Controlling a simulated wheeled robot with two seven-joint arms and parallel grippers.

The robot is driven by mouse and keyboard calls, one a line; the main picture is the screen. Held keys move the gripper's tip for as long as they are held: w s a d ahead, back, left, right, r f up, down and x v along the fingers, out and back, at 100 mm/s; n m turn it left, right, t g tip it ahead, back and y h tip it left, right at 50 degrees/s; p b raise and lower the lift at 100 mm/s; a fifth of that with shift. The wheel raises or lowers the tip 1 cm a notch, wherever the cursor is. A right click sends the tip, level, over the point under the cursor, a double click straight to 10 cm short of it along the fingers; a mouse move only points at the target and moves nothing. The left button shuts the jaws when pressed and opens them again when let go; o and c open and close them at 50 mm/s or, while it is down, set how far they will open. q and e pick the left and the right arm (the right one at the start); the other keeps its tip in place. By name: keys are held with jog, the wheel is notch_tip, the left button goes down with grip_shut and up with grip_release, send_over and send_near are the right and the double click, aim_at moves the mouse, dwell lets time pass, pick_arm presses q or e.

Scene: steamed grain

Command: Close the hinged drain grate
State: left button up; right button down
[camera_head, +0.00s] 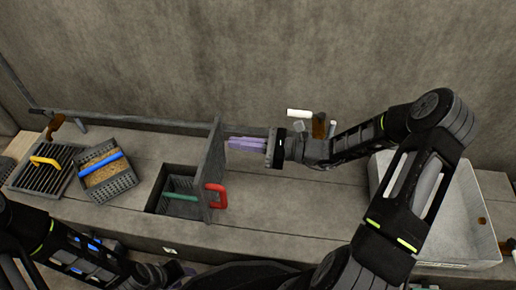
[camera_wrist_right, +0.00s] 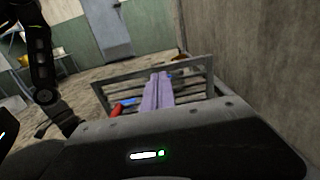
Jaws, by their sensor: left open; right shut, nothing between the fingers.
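The hinged drain grate (camera_head: 213,160) stands upright, edge-on in the head view, along the right side of a dark square drain opening (camera_head: 160,203). Its red handle (camera_head: 216,195) sticks out to the right near its front edge. In the right wrist view the grate's bars (camera_wrist_right: 201,84) show ahead of the fingers, with the red handle (camera_wrist_right: 118,109) at left. My right gripper (camera_head: 232,143) is shut and empty, its purple fingers pointing left close to the grate's right side; I cannot tell whether they touch. My left gripper (camera_head: 185,270) is low at the front edge, partly hidden, open and away from the grate.
A basket with a green handle (camera_head: 180,197) sits in the drain opening. To the left are a grain-filled basket with a blue handle (camera_head: 101,164) and a slatted grate with a yellow handle (camera_head: 44,161). A large grey bin (camera_head: 470,235) stands at right. A wall rises behind.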

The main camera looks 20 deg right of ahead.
aim_at(213, 140)
jog(key=b+x, duration=0.1)
jog(key=x, duration=0.3)
jog(key=shift+f, duration=0.1)
jog(key=shift+w+a, duration=0.1)
